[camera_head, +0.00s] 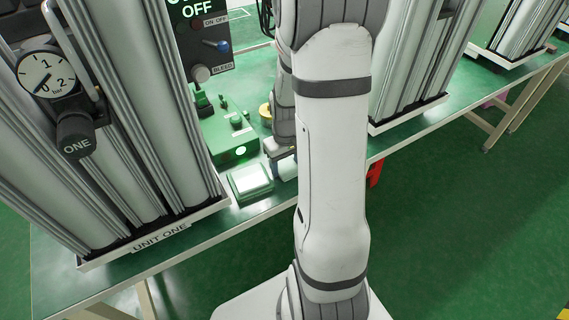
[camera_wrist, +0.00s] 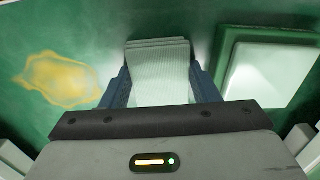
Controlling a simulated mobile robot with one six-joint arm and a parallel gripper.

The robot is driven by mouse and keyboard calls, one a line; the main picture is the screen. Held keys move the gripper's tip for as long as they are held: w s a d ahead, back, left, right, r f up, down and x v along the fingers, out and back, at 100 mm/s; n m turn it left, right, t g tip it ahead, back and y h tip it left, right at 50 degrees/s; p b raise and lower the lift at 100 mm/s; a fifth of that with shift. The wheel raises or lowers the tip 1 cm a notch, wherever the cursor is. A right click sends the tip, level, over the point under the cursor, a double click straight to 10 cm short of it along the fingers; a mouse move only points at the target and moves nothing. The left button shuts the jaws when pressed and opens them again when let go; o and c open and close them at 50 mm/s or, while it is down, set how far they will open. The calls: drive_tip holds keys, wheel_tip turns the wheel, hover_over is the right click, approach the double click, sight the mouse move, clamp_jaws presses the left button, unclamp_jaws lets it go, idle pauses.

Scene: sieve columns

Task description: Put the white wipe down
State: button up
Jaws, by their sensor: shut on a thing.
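My gripper (camera_wrist: 160,72) is shut on the white wipe (camera_wrist: 158,60), a pale folded pad between its two blue fingers in the wrist view. The wipe's far edge shows several layers. In the head view, my gripper (camera_head: 279,160) is just right of a green tray (camera_head: 236,194), mostly behind my arm, and the held wipe cannot be made out there. The tray, also in the wrist view (camera_wrist: 229,62), holds a white pad (camera_head: 252,178). The held wipe is left of the tray in the wrist view; its height above the bench is unclear.
A yellow patch (camera_wrist: 62,80) lies on the green benchtop left of my gripper in the wrist view. The UNIT ONE column stand (camera_head: 160,240) is left in the head view. A green device (camera_head: 228,135) stands behind the tray. The bench's front edge (camera_head: 215,232) is close.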

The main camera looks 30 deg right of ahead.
drive_tip(key=shift+s+f+b, duration=0.1)
drive_tip(key=shift+f+b, duration=0.2)
drive_tip(key=shift+b, duration=0.05)
drive_tip(key=o, duration=0.7)
drive_tip(key=shift+o, duration=1.7)
drive_tip(key=shift+s, duration=0.1)
drive_tip(key=shift+f, duration=0.1)
